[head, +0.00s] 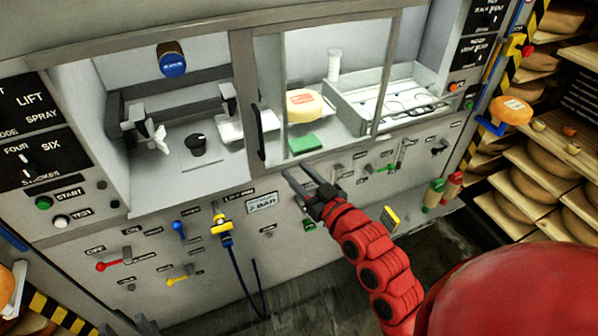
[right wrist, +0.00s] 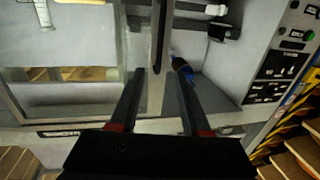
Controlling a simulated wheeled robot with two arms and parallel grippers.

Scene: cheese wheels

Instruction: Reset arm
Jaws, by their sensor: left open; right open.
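My right gripper (head: 294,168) reaches up on its red arm to the front of the grey machine (head: 180,255). Its two dark fingers are apart and hold nothing. In the head view, its tips are just right of and below the dark door handle (head: 260,135). In the right wrist view, the handle (right wrist: 160,45) appears between the spread fingers of the right gripper (right wrist: 159,75); I cannot tell whether they touch it. My left gripper (head: 126,322) shows only as dark tips at the bottom left edge, apart with nothing seen between them.
Behind the window are a yellow-orange cheese (head: 304,105), a green block (head: 304,144) and a tray (head: 350,112). Knobs, levers and a blue cable (head: 240,275) project from the front panel. Shelves of cheese wheels (head: 535,165) stand at right. Dark floor shows below.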

